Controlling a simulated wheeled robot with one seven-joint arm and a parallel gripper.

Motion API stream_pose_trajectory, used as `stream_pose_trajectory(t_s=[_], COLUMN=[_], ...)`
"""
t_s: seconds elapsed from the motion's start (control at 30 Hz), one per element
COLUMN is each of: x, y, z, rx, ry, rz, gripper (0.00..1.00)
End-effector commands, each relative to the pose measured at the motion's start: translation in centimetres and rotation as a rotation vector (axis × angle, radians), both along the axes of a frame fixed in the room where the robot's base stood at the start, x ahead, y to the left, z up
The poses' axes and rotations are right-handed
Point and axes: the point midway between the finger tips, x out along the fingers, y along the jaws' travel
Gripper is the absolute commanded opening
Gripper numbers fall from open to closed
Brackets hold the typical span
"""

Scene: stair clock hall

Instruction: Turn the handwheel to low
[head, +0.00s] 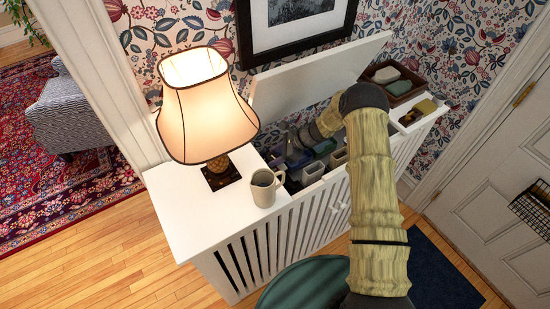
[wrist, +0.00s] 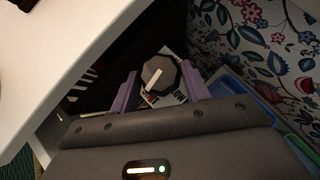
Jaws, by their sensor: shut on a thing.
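The handwheel (wrist: 165,72) is a dark, many-sided knob with a pale pointer bar, seen in the wrist view. The bar slants toward the lower left of the picture. A white label plate with black lettering (wrist: 181,97) shows partly around it; I cannot read all of it. My gripper (wrist: 160,84) has its purple fingers on both sides of the handwheel and is shut on it. In the head view my arm reaches into the opened white cabinet (head: 235,262), where the gripper (head: 297,148) shows partly and the handwheel is hidden.
The raised lid (head: 300,82) stands behind the opening. A lit lamp (head: 195,105) and a mug (head: 264,187) stand on the cabinet's left top. Several small containers sit inside the opening. A brown tray (head: 397,88) is at the right end. The wallpapered wall is close behind.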

Motion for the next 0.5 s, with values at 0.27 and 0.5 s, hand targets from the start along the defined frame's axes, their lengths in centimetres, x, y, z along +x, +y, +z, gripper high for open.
stream_pose_trajectory(t_s=[0.27, 0.5], x=[0.33, 0.65], y=[0.10, 0.19], z=[-0.86, -0.87], rx=[0.000, -0.001], ry=[-0.001, 0.000], rz=[0.239, 0.461], gripper=[0.24, 0.24])
